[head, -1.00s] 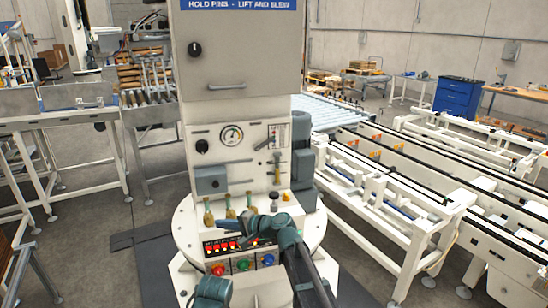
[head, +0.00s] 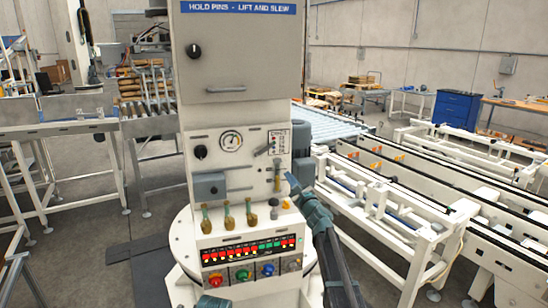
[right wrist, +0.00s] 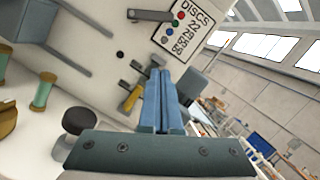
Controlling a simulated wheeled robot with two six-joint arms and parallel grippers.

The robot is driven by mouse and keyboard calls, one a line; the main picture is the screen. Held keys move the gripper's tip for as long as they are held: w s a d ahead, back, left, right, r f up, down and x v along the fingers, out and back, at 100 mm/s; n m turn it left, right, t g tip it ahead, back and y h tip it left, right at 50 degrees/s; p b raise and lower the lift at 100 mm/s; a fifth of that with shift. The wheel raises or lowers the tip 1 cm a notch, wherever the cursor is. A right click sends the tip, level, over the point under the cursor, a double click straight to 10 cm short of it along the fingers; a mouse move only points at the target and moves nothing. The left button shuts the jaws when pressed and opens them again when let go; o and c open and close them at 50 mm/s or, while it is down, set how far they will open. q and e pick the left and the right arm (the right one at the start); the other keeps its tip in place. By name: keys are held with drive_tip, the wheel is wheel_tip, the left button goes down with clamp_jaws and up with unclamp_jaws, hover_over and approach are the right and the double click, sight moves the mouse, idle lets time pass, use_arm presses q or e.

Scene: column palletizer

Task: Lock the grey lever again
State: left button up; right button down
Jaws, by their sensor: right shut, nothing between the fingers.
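The grey lever (head: 264,150) is a short bar with a dark end on the white panel, left of the small DISCS plate (head: 279,138), and slants down to the left. In the right wrist view the grey lever (right wrist: 150,15) lies beside the DISCS plate (right wrist: 181,32). My right gripper (head: 290,177) is shut and empty, just right of the yellow-handled lever (head: 277,183) and below the grey lever. In the right wrist view its blue fingers (right wrist: 163,75) are together, with the yellow handle (right wrist: 133,97) left of them.
Below is a console with a row of red and green lamps (head: 250,247) and coloured buttons (head: 242,274). Several brass handles (head: 228,215) and a dark knob (head: 274,208) stand on its ledge. A grey box (head: 209,186) projects from the panel. White conveyor frames (head: 390,215) stand at right.

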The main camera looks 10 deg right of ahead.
sight(264, 150)
drive_tip(key=p+x, duration=0.2)
drive_tip(key=x, duration=0.7)
drive_tip(key=shift+w+r, duration=0.1)
drive_tip(key=shift+w, duration=0.25)
drive_tip(key=a+r+p, duration=0.2)
drive_tip(key=r+p, duration=0.1)
drive_tip(key=shift+a+r+p, duration=0.15)
drive_tip(key=shift+r+p, duration=0.15)
drive_tip(key=shift+f, duration=0.1)
drive_tip(key=shift+r+n, duration=0.25)
drive_tip(key=shift+n, duration=0.15)
